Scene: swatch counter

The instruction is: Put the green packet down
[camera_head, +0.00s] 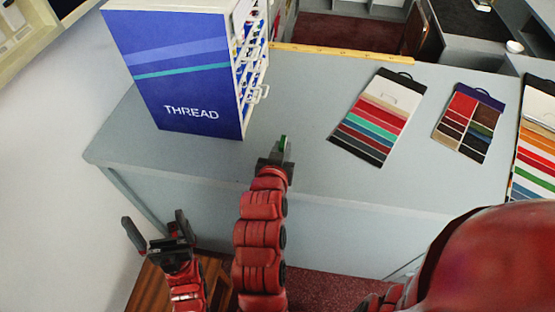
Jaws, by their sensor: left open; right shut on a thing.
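The green packet (283,141) shows only as a small green sliver at the tip of my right gripper (281,149). My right gripper is shut on it, and the jaws hide most of it. It is over the grey counter (310,190), near the counter's front side and right of the thread cabinet. I cannot tell whether the packet touches the counter top. My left gripper (156,231) is open and empty, low in front of the counter at the left.
A blue thread cabinet (185,75) with spools on its right side stands at the left of the counter. Swatch cards (379,118), (468,122) and (537,140) lie to the right. A wooden ruler (335,51) lies along the back edge. The counter between cabinet and cards is clear.

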